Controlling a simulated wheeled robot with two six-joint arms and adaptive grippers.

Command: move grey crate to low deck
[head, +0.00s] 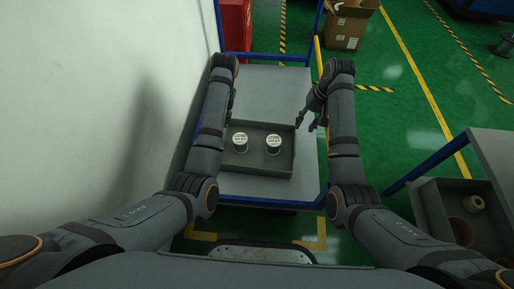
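The grey crate (280,128) sits on a grey deck (275,85) with blue posts, straight ahead in the head view. Two white-topped cylinders stand inside it, a left one (240,140) and a right one (273,143). My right gripper (306,124) is beside the crate's right end, its fingers spread apart, with nothing between them that I can see. My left arm reaches along the crate's left side. My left gripper (232,103) is mostly hidden behind that arm, near the crate's back left corner. I cannot tell whether it touches the crate.
A second dark crate (430,208) with tape rolls stands on a table (496,150) at the right. A cardboard box (346,25) and a red cabinet (236,25) are at the back. A white wall (90,100) closes the left side. Green floor lies open at right.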

